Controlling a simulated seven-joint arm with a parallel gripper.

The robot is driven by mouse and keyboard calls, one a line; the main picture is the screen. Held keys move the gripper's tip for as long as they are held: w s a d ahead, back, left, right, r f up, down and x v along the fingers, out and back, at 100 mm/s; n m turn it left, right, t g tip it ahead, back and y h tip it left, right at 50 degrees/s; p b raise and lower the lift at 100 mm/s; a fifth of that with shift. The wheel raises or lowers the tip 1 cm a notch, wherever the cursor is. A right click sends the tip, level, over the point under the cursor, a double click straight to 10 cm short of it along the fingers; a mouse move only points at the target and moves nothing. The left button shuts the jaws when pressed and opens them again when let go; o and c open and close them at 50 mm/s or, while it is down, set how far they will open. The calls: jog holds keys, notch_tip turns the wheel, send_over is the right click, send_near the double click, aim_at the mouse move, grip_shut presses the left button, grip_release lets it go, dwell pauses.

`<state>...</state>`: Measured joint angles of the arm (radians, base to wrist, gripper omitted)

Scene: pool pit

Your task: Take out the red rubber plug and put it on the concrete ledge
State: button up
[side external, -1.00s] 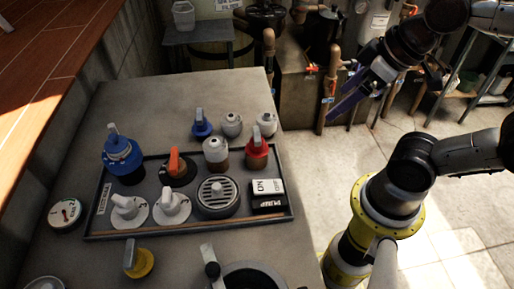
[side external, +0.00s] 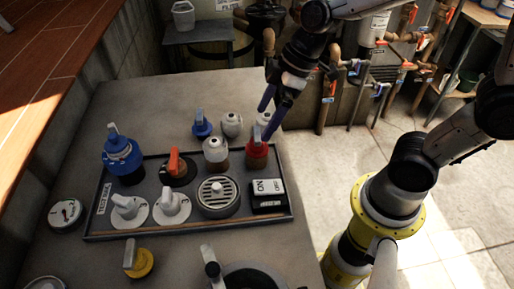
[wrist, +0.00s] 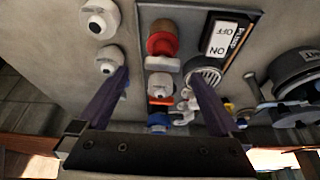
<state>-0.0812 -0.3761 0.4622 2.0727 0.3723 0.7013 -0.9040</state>
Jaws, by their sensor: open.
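The red rubber plug (side external: 257,149) sits upright on a brown base at the back right of the dark tray (side external: 180,230), with a grey handle on top. It also shows at the upper middle of the wrist view (wrist: 162,43). The grey concrete ledge (side external: 140,105) surrounds the tray. My gripper (side external: 266,122) is open and empty, above and just behind the red plug, its fingers pointing down. One finger overlaps the plug's handle in the side view; contact cannot be told. In the wrist view the plug lies beyond the open fingers (wrist: 158,75).
A white-and-brown plug (side external: 215,152) stands left of the red one. White caps (side external: 232,124) and a blue plug (side external: 202,127) stand behind the tray. A black ON/OFF box (side external: 268,194) and a round grate (side external: 217,196) are in front. The ledge's back left is clear.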

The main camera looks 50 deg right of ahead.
aim_at(259, 133)
jog(key=shift+s+x, duration=0.15)
jog(key=shift+x, duration=1.6)
jog(key=shift+s+x, duration=0.1)
jog(key=shift+x, duration=1.65)
jog(key=c, duration=1.4)
